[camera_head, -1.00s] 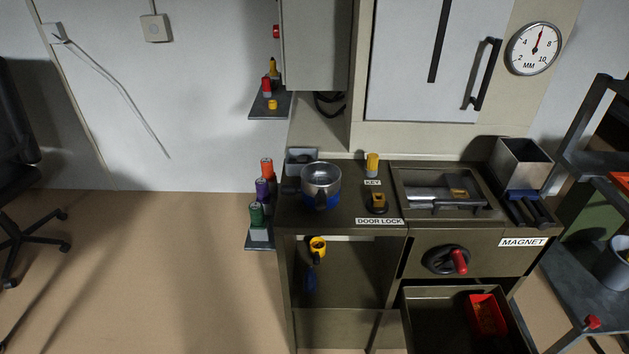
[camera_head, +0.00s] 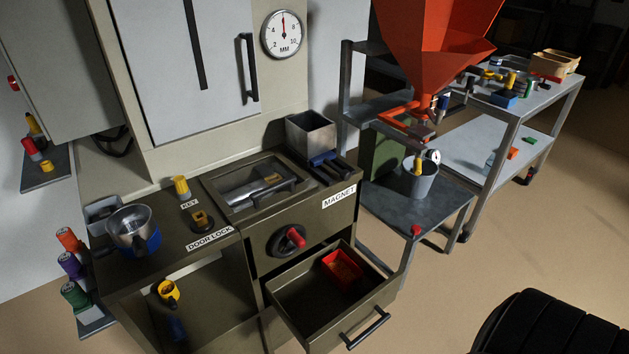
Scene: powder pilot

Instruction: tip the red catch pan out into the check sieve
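The red catch pan (camera_head: 343,270) lies in the pulled-out drawer (camera_head: 297,309) of the dark cabinet, toward the drawer's back right. Its inside looks reddish-orange; I cannot tell how much it holds. A round steel vessel (camera_head: 130,224) with a blue lower part stands on the left of the cabinet top; it may be the check sieve, but I cannot tell for sure. Neither of my grippers shows in the head view.
A red-knobbed handle (camera_head: 291,239) sits above the drawer. The MAGNET label is below a steel hopper (camera_head: 311,133). A large orange funnel (camera_head: 430,45) hangs right, over a shelf with a grey bucket (camera_head: 420,181). Open floor lies right of the drawer.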

